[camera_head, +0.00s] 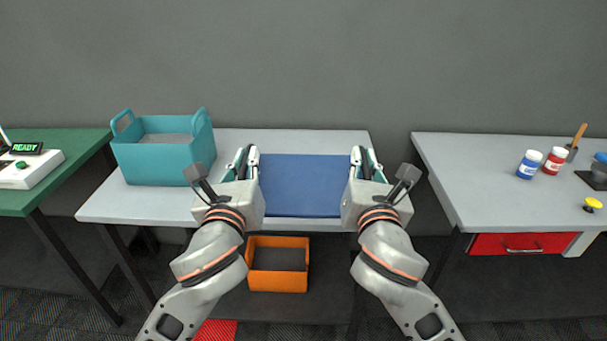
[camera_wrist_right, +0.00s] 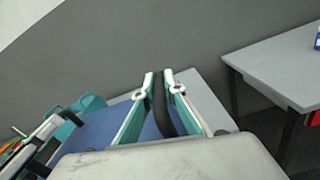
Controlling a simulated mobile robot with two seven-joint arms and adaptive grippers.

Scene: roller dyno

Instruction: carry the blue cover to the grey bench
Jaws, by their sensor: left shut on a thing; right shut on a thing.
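The blue cover (camera_head: 305,185) is a flat panel, level between my two grippers and over the middle grey bench (camera_head: 290,142) in the head view. Whether it touches the bench top I cannot tell. My left gripper (camera_head: 248,158) is shut on its left side and my right gripper (camera_head: 362,158) is shut on its right side. In the right wrist view the cover (camera_wrist_right: 100,128) lies left of the right gripper (camera_wrist_right: 159,76), with a dark strip between the fingers. The fingers hide the gripped edges.
A teal bin (camera_head: 162,160) stands on the bench's left part. An orange bin (camera_head: 278,278) is below. A green table (camera_head: 75,160) with a white device (camera_head: 30,170) is left. Another grey table (camera_head: 480,185) at right holds a blue-labelled jar (camera_head: 529,165) and red-labelled jar (camera_head: 555,161).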

